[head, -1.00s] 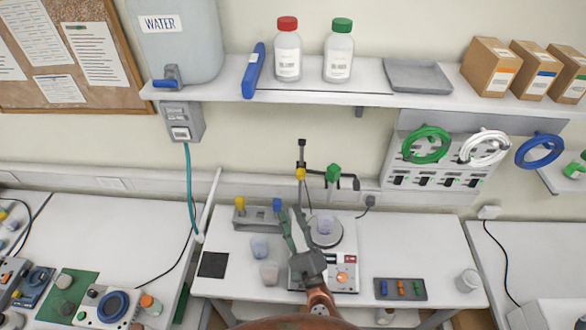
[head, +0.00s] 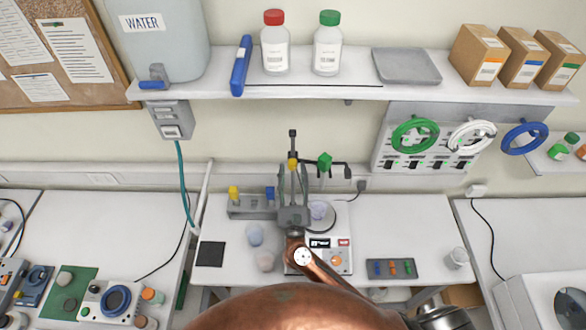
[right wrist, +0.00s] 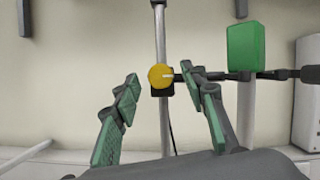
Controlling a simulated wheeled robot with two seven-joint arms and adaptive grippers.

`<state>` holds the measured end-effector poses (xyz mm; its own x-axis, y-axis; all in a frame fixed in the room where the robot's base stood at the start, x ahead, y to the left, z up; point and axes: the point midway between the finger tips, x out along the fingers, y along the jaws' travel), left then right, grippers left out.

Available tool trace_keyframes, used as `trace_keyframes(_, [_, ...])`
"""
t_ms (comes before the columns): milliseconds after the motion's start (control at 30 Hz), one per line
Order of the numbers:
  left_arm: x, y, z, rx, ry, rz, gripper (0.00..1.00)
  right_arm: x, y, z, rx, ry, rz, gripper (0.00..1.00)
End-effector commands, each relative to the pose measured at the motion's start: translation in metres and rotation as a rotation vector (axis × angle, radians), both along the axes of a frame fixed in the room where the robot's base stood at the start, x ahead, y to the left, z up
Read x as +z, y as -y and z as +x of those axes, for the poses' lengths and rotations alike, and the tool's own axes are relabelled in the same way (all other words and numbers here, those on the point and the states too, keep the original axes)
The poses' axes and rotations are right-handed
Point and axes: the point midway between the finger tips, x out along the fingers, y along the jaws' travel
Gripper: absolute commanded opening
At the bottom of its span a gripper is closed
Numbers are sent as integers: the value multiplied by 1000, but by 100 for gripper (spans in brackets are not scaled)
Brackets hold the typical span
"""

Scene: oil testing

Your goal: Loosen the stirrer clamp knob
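The yellow clamp knob (head: 292,161) is on the dark upright stirrer stand rod behind the hotplate. In the right wrist view, the round yellow knob (right wrist: 161,76) faces me with a pale mark on its face. My right gripper (head: 292,170) is in front of the stand, fingers pointing up toward the knob. In the right wrist view, its green-padded fingers (right wrist: 164,78) are apart, one on each side of the knob, with gaps on both sides. My left gripper is not in view.
The hotplate (head: 326,258) with a beaker (head: 320,211) on it is just right of my gripper. Two cups (head: 255,235) stand to the left, near a rack (head: 245,207). A small tray (head: 391,268) lies at right. A shelf (head: 350,93) runs above.

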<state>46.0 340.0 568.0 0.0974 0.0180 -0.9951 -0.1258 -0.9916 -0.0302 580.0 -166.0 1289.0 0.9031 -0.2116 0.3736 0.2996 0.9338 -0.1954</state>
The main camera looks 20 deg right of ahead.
Motion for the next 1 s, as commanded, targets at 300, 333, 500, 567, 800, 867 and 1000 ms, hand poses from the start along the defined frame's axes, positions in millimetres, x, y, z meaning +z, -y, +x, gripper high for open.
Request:
trace_keyframes(300, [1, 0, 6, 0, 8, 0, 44, 0, 2, 2, -3, -1, -1, 39])
trace_keyframes(333, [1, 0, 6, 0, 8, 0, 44, 0, 2, 2, -3, -1, -1, 37])
trace_keyframes(500, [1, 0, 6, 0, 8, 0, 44, 0, 2, 2, -3, -1, -1, 25])
trace_keyframes(567, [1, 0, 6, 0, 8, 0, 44, 0, 2, 2, -3, 0, -1, 21])
trace_keyframes(800, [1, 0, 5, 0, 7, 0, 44, 0, 2, 2, -3, 0, -1, 4])
trace_keyframes(867, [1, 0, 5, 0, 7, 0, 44, 0, 2, 2, -3, 0, -1, 0])
trace_keyframes(1000, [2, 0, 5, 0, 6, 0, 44, 1, 2, 2, -2, -1, -3, 0])
